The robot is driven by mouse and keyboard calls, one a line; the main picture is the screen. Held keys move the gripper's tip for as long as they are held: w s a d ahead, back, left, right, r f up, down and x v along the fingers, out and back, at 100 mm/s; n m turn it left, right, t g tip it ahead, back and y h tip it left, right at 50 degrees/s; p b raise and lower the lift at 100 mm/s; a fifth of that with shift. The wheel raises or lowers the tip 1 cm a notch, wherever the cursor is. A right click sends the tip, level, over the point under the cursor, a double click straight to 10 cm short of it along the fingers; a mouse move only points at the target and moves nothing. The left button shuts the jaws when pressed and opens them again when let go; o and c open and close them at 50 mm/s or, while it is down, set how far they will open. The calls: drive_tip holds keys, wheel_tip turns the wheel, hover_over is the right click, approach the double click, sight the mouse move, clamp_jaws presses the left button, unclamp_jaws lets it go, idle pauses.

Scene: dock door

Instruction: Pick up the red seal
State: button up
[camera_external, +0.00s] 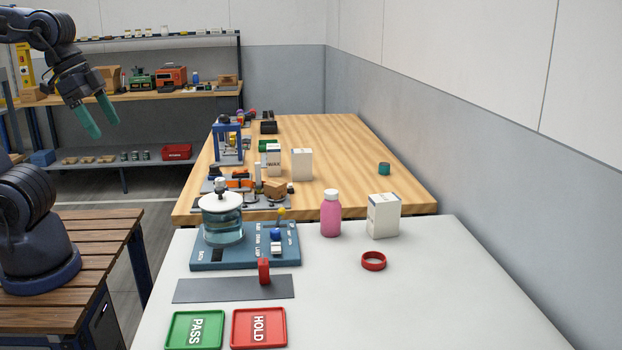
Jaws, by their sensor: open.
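A red ring (373,261), which looks like a seal, lies flat on the white table at the right, in front of a white carton. A second, smaller red piece (264,271) stands upright on a dark grey strip (210,291); its exact shape is too small to tell. My gripper (106,128) has teal fingers, spread apart with nothing between them. It hangs in the air at the upper left, pointing down, far from both red pieces and not above the white table.
A blue-based device with a glass vessel (223,225) stands left on the white table (440,310). A pink bottle (330,214) and a white carton (383,215) stand behind the ring. Green PASS (194,330) and red HOLD (258,328) trays lie in front. The right front is clear.

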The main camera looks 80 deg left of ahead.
drive_tip(key=c, duration=0.9)
drive_tip(key=shift+w, duration=0.1)
drive_tip(key=shift+c, duration=0.2)
drive_tip(key=n+g+h, duration=0.4)
drive_tip(key=n+h, duration=0.1)
drive_tip(key=n, duration=1.4)
hover_over(263, 260)
drive_tip(key=a, duration=0.3)
wheel_tip(263, 260, down, 23)
drive_tip(key=shift+s+a+x, duration=0.15)
drive_tip(key=shift+x, duration=2.45)
drive_tip(key=shift+s+a+x, duration=0.1)
drive_tip(key=shift+x, duration=2.5)
